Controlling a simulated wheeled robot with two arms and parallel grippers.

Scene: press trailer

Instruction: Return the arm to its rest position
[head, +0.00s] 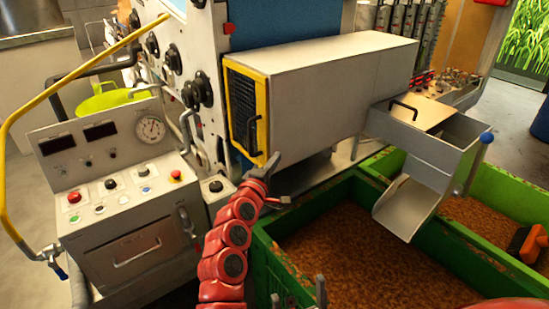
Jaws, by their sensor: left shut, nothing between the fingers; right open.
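My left arm, red and segmented, rises from the bottom middle of the head view. Its grey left gripper (270,165) is shut and empty. In the picture it lies at the lower corner of the yellow-framed end (264,110) of a white box-shaped housing; I cannot tell whether they touch. My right gripper (298,294) shows only partly at the bottom edge, with its dark fingers apart, in front of the green bin. No object shows between them. The rest of the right arm is mostly out of view.
A control panel (60,172) with knobs and buttons stands at left, beside a yellow rail (22,112). A green bin (268,250) of brown grains lies below a metal chute (408,205). An orange-handled tool (527,243) rests at right. Open space lies above the grain.

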